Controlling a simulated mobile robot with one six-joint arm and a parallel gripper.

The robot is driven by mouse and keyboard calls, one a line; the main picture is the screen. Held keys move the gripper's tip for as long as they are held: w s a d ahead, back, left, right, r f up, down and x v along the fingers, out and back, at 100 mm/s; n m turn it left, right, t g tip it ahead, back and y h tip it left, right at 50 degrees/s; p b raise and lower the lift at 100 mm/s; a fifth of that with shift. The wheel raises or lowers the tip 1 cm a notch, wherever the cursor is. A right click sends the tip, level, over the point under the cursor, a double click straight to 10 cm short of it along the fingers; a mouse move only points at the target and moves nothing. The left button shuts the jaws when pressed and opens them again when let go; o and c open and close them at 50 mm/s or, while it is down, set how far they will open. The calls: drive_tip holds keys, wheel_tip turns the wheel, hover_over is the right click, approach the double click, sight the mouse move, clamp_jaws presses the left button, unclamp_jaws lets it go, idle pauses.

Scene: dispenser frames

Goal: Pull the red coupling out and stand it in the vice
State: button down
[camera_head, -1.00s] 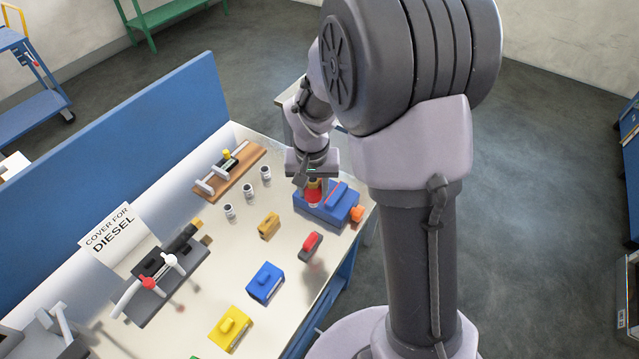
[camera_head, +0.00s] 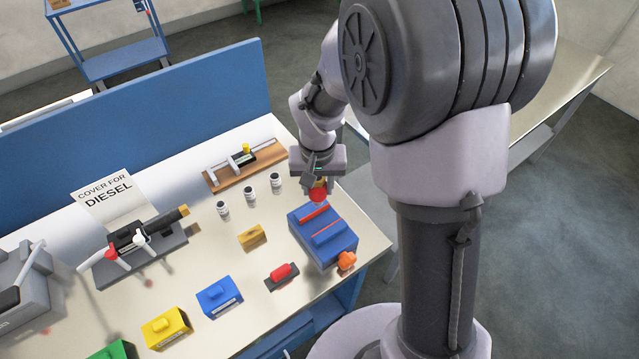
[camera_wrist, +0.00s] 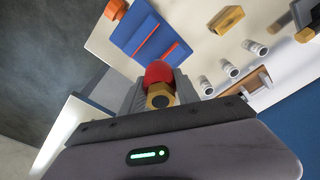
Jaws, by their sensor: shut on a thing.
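My gripper (camera_head: 318,180) is shut on the red coupling (camera_head: 318,194), beyond the far edge of the blue vice in the head view. In the wrist view my gripper (camera_wrist: 160,88) has a finger on each side of the coupling (camera_wrist: 158,72), whose brass hex end (camera_wrist: 159,97) faces the camera. The coupling appears held above the bench, clear of the vice; the exact height cannot be told. The blue vice (camera_head: 335,247) has red strips along its top and an orange knob (camera_head: 346,261). It also shows in the wrist view (camera_wrist: 131,33).
A dark pipe with a brass end (camera_head: 155,229) lies on a grey stand with red and white handles. Several small white cylinders (camera_head: 249,193), a brass block (camera_head: 252,236), a red-handled piece (camera_head: 282,272) and coloured blocks stand on the bench. A blue panel (camera_head: 130,125) runs along the back.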

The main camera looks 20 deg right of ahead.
drive_tip(key=shift+d+f+b, duration=0.1)
drive_tip(key=shift+f+b, duration=2.4)
drive_tip(key=shift+f, duration=0.25)
drive_tip(key=shift+f+b, duration=1.75)
drive_tip(key=shift+b, duration=0.1)
drive_tip(key=c, duration=0.8)
unclamp_jaws()
drive_tip(key=r+p, duration=0.2)
drive_tip(key=r, duration=0.3)
drive_tip(key=s+r+p, duration=0.1)
drive_tip(key=r+p, duration=0.1)
drive_tip(key=r, duration=0.4)
drive_tip(key=s+r+p, duration=0.1)
drive_tip(key=r+p, duration=0.1)
drive_tip(key=r, duration=0.4)
drive_tip(key=shift+a+r, duration=0.2)
drive_tip(key=shift+a, duration=0.05)
drive_tip(key=s+a+t+b, duration=0.1)
drive_tip(key=s+b, duration=0.2)
drive_tip(key=s, duration=0.2)
drive_tip(key=s+a+f+t+y+b, duration=0.1)
drive_tip(key=s+t+b, duration=0.1)
drive_tip(key=s, duration=0.4)
drive_tip(key=s+a+f+m+t+y+b, duration=0.1)
drive_tip(key=s+b, duration=0.3)
drive_tip(key=s, duration=0.2)
drive_tip(key=shift+s+a+b, duration=0.15)
drive_tip(key=shift+a+b, duration=0.05)
drive_tip(key=shift+b, duration=0.1)
